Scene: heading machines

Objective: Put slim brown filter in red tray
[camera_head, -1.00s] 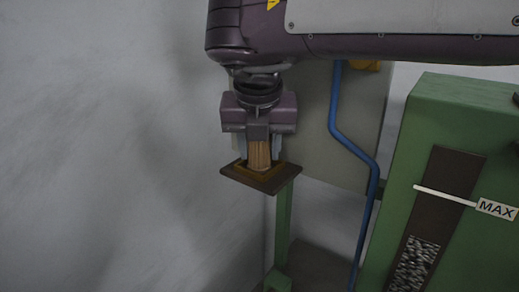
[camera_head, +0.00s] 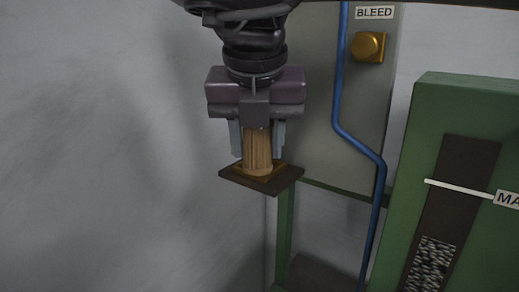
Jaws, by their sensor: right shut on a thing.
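The slim brown filter (camera_head: 257,150) is a ribbed tan-brown cylinder held upright. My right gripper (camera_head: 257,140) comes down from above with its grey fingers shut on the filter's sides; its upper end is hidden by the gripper. Directly below it is a dark brown square plate (camera_head: 283,182) with an orange-brown inner part. I cannot tell whether the filter's lower end touches the plate. No red tray is in view. My left gripper is not in view.
A green machine (camera_head: 400,190) with a dark level gauge stands at the right. A green post (camera_head: 285,230) stands below the plate. A grey wall fills the left.

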